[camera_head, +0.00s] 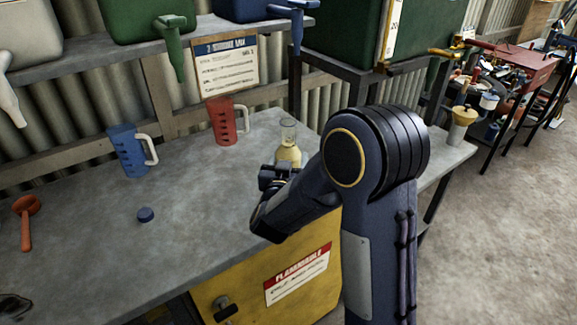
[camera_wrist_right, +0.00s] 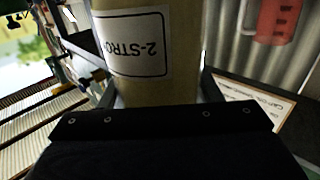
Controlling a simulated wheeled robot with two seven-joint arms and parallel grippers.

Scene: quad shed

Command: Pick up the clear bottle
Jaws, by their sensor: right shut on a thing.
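The clear bottle (camera_head: 289,150) stands upright at the front right of the grey workbench, with yellowish liquid in its lower part. My right gripper (camera_head: 280,171) is at the bottle's near side, partly hidden by my own forearm. In the right wrist view the bottle (camera_wrist_right: 150,75) fills the space between the fingers, and a white label with "2-STRO" shows upside down. The right gripper (camera_wrist_right: 155,100) is shut on the bottle. The bottle's base is hidden in the head view, so I cannot tell whether it touches the bench. My left gripper is not in view.
A red jug (camera_head: 224,124) and a blue jug (camera_head: 130,152) stand behind and left on the workbench (camera_head: 190,185). A shelf (camera_head: 150,45) with containers and taps overhangs the back.

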